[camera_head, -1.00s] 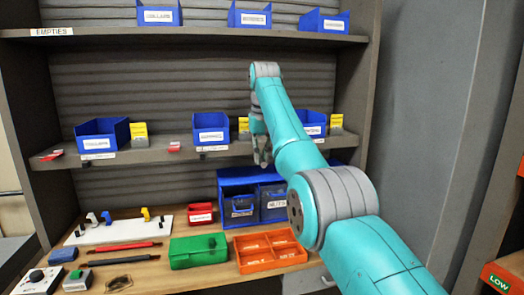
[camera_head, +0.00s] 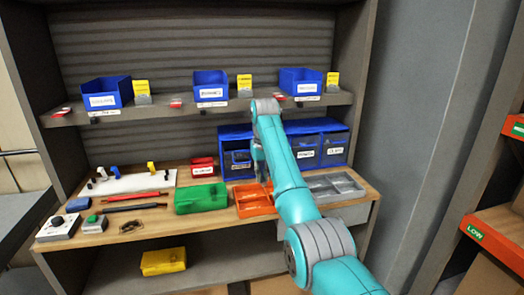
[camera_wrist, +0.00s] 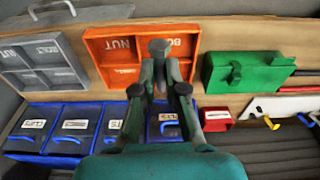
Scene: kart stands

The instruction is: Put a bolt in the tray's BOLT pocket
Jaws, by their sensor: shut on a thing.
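My gripper (camera_wrist: 160,75) is shut on a grey bolt (camera_wrist: 159,48), whose round head shows beyond the fingertips in the wrist view. In the head view the orange tray (camera_head: 242,214) lies on the bench, partly hidden by my arm. My gripper (camera_head: 258,165) is mostly hidden there behind the arm, and the bolt is not visible.
A grey divided tray (camera_head: 350,185), with a BOLT label in the wrist view, lies right of the orange one. A green box (camera_head: 201,198) stands to the left. Blue bins (camera_head: 335,150) stand behind. A shelf (camera_head: 150,110) with more bins runs above.

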